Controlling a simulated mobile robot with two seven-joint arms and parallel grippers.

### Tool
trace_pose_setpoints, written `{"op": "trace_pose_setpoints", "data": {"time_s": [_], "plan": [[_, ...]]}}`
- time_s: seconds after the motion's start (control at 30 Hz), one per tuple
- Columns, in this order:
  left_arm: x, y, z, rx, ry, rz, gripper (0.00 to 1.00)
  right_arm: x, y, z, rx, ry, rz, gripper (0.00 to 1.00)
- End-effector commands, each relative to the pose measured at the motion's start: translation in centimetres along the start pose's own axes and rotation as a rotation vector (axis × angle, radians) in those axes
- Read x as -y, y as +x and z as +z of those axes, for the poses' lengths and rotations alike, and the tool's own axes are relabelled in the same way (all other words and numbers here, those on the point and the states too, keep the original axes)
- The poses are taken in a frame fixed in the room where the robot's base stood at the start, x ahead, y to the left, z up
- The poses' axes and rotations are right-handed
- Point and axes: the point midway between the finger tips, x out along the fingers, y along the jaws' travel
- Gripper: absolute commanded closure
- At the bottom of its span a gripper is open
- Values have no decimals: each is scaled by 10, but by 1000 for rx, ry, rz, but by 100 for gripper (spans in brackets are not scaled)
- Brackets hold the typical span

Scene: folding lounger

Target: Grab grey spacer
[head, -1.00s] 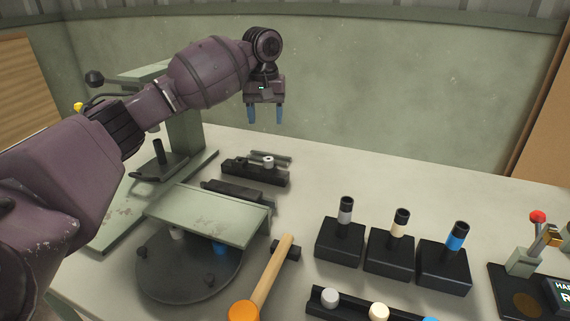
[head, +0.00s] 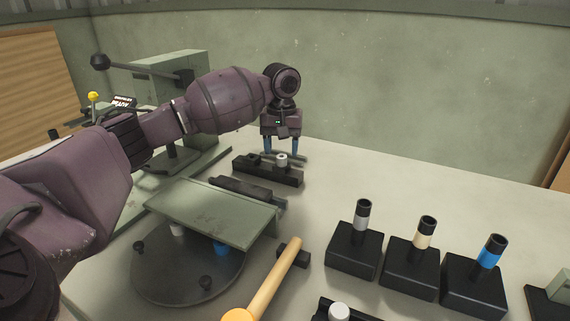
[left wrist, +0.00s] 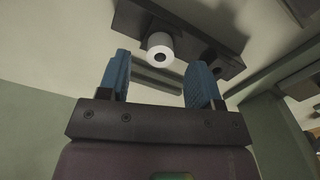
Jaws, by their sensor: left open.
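A light grey ring-like spacer (head: 282,161) with a hole stands on a black block (head: 266,171) at the back of the table. In the left wrist view the spacer (left wrist: 159,47) shows its dark hole, and the black block (left wrist: 186,34) lies behind it. My left gripper (head: 281,150) points down just above and behind the spacer, with its blue fingers apart and empty. In the wrist view the spacer appears between the two blue fingers (left wrist: 161,78), near the tips. I cannot tell whether they touch it. My right gripper is not in view.
A green plate (head: 215,213) over a dark round table (head: 185,272) stands front left, with a wooden-handled mallet (head: 275,275) beside it. Black stands hold grey (head: 362,213), cream (head: 425,232) and blue (head: 489,252) banded posts at right. A green press (head: 180,75) stands behind my left arm.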

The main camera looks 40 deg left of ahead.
Motion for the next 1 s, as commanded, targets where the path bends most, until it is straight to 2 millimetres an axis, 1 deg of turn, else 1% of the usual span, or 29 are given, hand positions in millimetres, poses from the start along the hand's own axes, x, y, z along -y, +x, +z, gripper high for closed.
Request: {"op": "trace_pose_setpoints", "data": {"time_s": [0.03,0.1,0.37,0.4,0.47,0.7,1.0], "plan": [[0,17,0,10,1,-7,41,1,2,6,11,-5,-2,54],[0,23,0,7,0,-6,41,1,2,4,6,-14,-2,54],[0,20,0,0,0,-1,41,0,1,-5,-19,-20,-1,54],[0,20,0,0,0,-1,44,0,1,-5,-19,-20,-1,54],[0,20,0,0,0,-1,53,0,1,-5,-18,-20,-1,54],[0,21,0,1,0,-1,90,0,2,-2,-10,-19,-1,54],[0,20,0,1,0,-1,91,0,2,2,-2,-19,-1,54]]}}
